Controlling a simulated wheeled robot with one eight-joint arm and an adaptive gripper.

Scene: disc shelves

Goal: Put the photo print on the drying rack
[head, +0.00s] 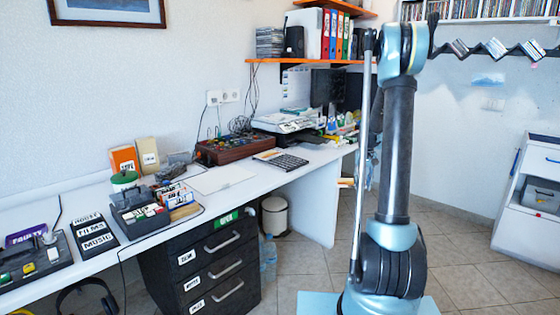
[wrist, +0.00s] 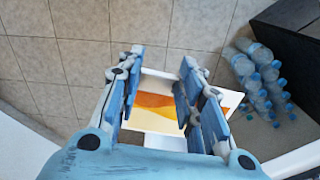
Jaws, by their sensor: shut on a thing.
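The photo print (wrist: 160,101) shows in the wrist view as a white-bordered sheet with orange and yellow areas. My gripper (wrist: 162,62) is shut on it, with one blue finger at each side. The print is above the tiled floor, and its outer parts are partly hidden by the fingers. In the head view my arm covers most of the gripper, and a small orange and pale edge beside the arm may be the print. I cannot make out for sure which thing is the drying rack; a zigzag wall rack (head: 491,47) holds thin items at the upper right.
A long white desk (head: 225,178) carries boxes, label holders and a printer (head: 285,122). Black drawers (head: 205,270) stand beneath it. Plastic bottles (wrist: 262,76) stand on the floor beside a dark cabinet. A white cabinet (head: 530,195) stands at the right. Tiled floor lies open between.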

